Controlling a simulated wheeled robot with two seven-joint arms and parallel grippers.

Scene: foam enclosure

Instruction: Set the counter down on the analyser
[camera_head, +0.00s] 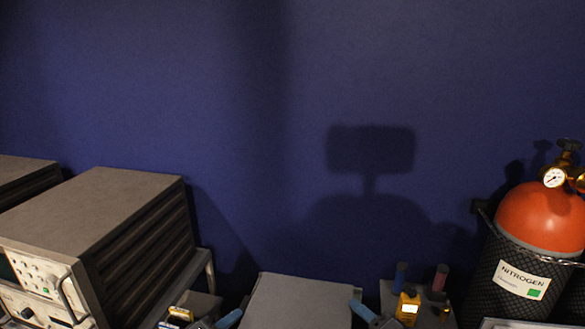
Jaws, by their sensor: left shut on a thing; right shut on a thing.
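A grey flat-topped box, which I take to be the counter (300,302), is at the bottom middle, cut off by the lower edge. My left gripper (228,318) is shut on its left side, and my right gripper (363,311) is shut on its right side. Only their blue parts and bits of grey show. A large instrument, likely the analyser (120,215), stands at the left with a bare brown-grey top, ribbed dark side and a front panel with knobs. The counter is right of it and apart from it in the picture. What lies under the counter is hidden.
Another dark box (25,180) stands behind at far left. A blue wall (280,100) closes the back.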

